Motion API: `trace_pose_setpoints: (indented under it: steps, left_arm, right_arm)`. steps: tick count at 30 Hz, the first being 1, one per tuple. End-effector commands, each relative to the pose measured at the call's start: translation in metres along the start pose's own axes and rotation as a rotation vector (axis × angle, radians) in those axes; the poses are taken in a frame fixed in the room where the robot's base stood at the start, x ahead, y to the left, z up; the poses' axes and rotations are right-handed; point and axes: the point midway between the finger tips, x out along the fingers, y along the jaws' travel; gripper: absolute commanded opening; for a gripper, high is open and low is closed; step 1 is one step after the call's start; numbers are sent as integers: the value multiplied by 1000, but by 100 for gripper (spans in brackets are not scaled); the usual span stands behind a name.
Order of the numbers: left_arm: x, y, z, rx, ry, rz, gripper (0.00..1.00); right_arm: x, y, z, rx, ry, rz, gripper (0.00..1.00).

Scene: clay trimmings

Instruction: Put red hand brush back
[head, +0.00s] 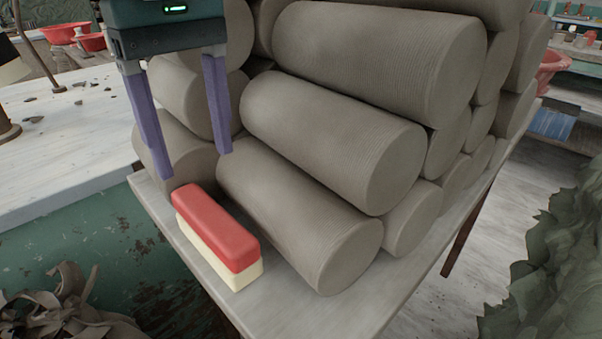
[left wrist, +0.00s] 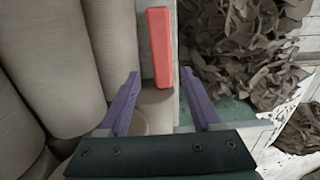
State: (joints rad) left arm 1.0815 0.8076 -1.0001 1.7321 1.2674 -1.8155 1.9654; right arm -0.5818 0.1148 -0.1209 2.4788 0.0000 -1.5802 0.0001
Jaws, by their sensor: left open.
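The red hand brush (head: 217,231) has a red back and a cream lower part. It lies on the front left edge of a grey table (head: 300,318), beside stacked clay rolls. My left gripper (head: 190,165) is open and empty above the brush's far end, with its purple fingers pointing down. In the left wrist view the brush (left wrist: 159,48) lies ahead of the open fingers (left wrist: 165,85), between their lines and apart from them. My right gripper is in neither view.
Grey-brown clay rolls (head: 333,137) are stacked high on the table, close to the brush. A pile of clay trimmings (head: 65,305) lies at lower left, and it also shows in the left wrist view (left wrist: 240,50). A pale worktop (head: 60,140) with small scraps is at left.

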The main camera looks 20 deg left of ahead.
Motion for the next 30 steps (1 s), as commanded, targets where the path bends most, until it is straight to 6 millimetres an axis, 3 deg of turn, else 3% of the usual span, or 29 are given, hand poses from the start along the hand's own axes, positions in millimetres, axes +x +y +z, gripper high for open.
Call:
trace_pose_setpoints:
  steps: [6, 11, 19, 29, 30]
  left_arm:
    - [35, -1, 0, -7, -2, -3, 65]
    - [47, -1, 1, -5, -1, 0, 65]
    - [88, -4, 7, -4, 0, -2, 65]
    - [94, -3, 7, -2, 0, 1, 65]
    - [94, -3, 7, -2, 0, 1, 60]
  right_arm:
    - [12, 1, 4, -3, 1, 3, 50]
    - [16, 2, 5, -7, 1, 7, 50]
    - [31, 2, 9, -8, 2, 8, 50]
    - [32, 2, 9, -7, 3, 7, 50]
    - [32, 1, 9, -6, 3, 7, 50]
